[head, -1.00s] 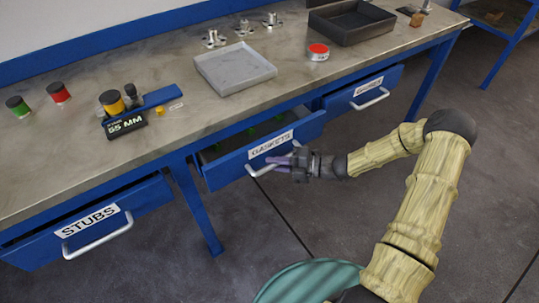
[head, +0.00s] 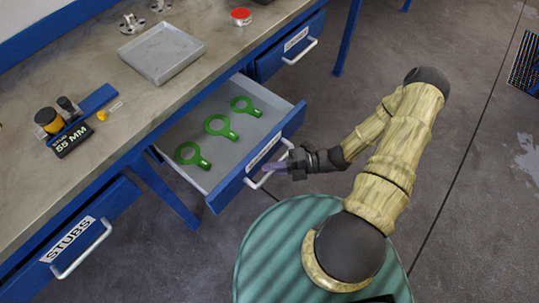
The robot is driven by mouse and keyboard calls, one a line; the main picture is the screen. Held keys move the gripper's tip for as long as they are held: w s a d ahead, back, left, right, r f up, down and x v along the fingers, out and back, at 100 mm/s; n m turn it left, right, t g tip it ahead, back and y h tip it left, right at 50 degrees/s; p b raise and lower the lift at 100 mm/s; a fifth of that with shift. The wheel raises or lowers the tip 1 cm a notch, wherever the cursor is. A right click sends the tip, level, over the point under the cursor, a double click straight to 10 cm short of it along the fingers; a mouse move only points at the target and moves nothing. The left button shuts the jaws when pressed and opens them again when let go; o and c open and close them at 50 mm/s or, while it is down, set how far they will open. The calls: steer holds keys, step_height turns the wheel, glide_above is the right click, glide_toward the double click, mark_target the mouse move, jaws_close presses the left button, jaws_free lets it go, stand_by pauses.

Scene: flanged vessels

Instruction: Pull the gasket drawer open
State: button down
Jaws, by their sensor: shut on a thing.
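The gasket drawer (head: 208,182) is a blue-fronted drawer with a grey inside, pulled well out from under the bench. Three green ring gaskets with tabs (head: 221,126) lie in a row on its floor. Its front label is seen at a steep angle, and a pale bar handle (head: 262,182) runs below it. My gripper (head: 277,167) is shut on the handle, towards its right part. The fingertips partly hide the handle.
The stubs drawer (head: 70,248) at the lower left stands partly out. Another blue drawer (head: 290,52) is at the right of the gasket drawer. The bench top holds a grey tray (head: 162,52), a red-topped tin (head: 241,17) and a 55 MM block (head: 72,140).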

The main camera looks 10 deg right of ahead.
steer(key=shift+s+d, duration=0.4)
steer(key=c, duration=1.4)
jaws_free()
steer(key=shift+d, duration=0.1)
steer(key=d+r, duration=0.2)
steer(key=d, duration=1.5)
steer(key=shift+s+r+b, duration=0.2)
steer(key=shift+s+b, duration=0.1)
steer(key=shift+s, duration=0.05)
